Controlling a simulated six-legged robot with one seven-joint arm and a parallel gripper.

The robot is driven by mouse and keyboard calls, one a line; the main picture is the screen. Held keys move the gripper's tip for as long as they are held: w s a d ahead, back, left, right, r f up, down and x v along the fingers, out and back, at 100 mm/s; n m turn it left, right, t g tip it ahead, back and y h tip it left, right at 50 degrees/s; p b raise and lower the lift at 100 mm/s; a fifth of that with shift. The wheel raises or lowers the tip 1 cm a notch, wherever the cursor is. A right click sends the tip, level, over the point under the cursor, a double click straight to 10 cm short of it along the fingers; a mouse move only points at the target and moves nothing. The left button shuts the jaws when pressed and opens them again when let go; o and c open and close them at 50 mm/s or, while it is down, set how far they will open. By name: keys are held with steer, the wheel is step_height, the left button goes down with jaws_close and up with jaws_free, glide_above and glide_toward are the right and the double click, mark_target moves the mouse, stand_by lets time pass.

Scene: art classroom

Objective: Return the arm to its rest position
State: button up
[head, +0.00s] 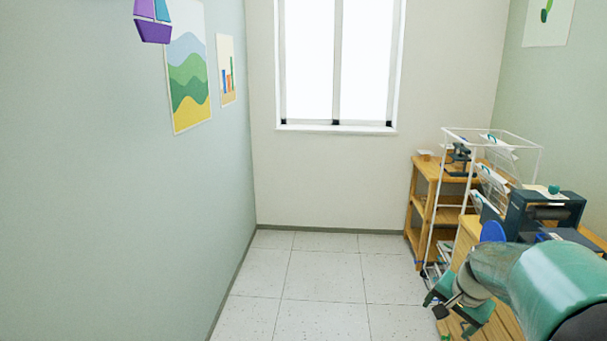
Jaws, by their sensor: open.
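My teal arm comes in from the lower right corner and bends down at its wrist. My gripper (455,314) hangs at the arm's end, over the left edge of a wooden table (498,322). Its fingers are apart, and I see nothing between them. The arm hides part of the table top. I cannot tell the gripper's exact height above the table.
A dark press-like machine (543,213) stands on the table behind my arm. A white wire rack (447,185) and a wooden shelf (423,187) stand behind it on the right. The tiled floor (318,285) is clear. A pale green wall (110,220) bounds the left.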

steer(key=s+a+r+n, duration=0.4)
steer(key=s+a+n, duration=0.1)
steer(key=s+a, duration=0.4)
steer(key=s+a+r+n+t, duration=0.1)
steer(key=s+a+r+n, duration=0.2)
steer(key=s+a, duration=0.7)
steer(key=shift+s+a+r+n, duration=0.15)
steer(key=shift+s+r+n, duration=0.35)
steer(key=shift+n, duration=0.6)
steer(key=shift+f, duration=0.1)
steer(key=shift+c, duration=0.4)
